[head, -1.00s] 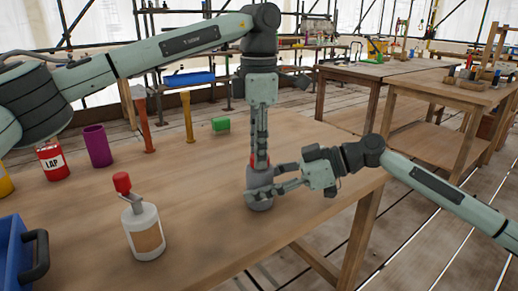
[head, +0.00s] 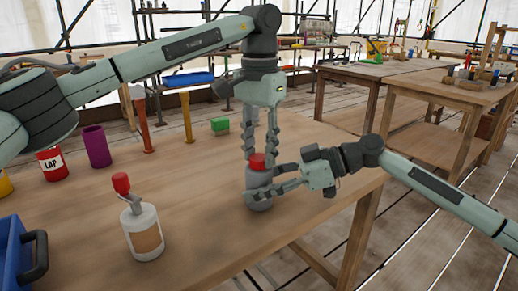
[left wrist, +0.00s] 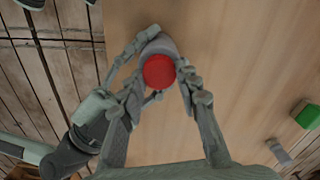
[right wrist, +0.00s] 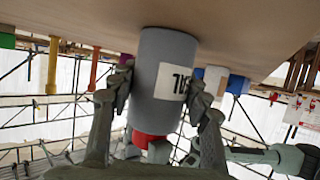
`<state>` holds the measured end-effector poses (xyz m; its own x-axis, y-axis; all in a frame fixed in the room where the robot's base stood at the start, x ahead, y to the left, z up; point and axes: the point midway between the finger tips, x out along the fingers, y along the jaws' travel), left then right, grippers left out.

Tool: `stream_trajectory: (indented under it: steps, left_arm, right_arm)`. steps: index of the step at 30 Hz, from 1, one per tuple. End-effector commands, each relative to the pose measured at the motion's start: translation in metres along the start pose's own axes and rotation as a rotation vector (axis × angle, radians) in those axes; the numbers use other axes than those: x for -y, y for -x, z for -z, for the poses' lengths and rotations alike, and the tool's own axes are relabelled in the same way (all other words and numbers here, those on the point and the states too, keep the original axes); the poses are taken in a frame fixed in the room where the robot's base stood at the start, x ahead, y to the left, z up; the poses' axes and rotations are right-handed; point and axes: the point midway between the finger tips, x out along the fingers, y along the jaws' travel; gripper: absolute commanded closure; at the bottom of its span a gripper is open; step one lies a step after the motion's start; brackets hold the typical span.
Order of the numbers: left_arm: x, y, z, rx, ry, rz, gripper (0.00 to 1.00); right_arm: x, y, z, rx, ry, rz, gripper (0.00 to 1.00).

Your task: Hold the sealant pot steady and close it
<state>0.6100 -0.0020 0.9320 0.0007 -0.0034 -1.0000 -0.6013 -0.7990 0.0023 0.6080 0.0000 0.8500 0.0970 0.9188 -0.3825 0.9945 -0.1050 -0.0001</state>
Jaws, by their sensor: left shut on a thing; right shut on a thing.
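The grey sealant pot (head: 257,180) stands upright near the table's right edge. Its red lid (head: 257,160) sits on top of it, and shows as a red disc in the left wrist view (left wrist: 159,71). My left gripper (head: 260,154) points straight down from above, with its fingers shut on opposite sides of the lid. My right gripper (head: 264,184) comes in from the right, shut around the pot's body. The right wrist view shows the pot (right wrist: 155,75) inverted between the fingers, with part of a white label visible. How far the lid is turned down cannot be told.
A white bottle with a red top (head: 145,232) stands front left, beside a blue crate (head: 20,255). A red tin (head: 52,165), a purple cylinder (head: 97,147) and a green block (head: 220,126) stand farther back. The table around the pot is clear.

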Motion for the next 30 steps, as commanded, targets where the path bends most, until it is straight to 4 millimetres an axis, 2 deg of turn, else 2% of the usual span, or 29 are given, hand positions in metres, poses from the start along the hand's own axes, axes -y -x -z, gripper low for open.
stream_trajectory:
  steps: [3, 11, 12, 16, 25, 30]
  left_arm:
    - [0.0, 0.001, 0.0, 0.0, -0.055, -0.001, 0.79]
    - [0.0, 0.001, 0.0, -0.001, -0.057, 0.0, 0.79]
    - [0.0, 0.001, 0.0, -0.001, -0.056, -0.001, 0.63]
    - [0.0, 0.0, 0.0, -0.001, -0.055, 0.0, 0.47]
    - [0.0, 0.001, 0.0, -0.001, -0.054, 0.0, 0.47]
    - [0.0, 0.015, 0.001, -0.003, -0.054, 0.0, 0.47]
  right_arm:
    - [0.0, 0.0, -0.001, 0.001, -0.001, 0.0, 1.0]
    - [0.0, 0.0, -0.001, 0.001, -0.001, 0.0, 1.0]
    - [0.0, 0.0, -0.001, 0.001, -0.001, 0.0, 1.0]
    - [0.0, 0.0, -0.001, 0.001, -0.001, 0.0, 1.0]
    - [0.0, 0.0, -0.001, 0.001, 0.0, 0.0, 1.0]
    - [0.0, 0.0, -0.001, 0.001, 0.0, 0.0, 1.0]
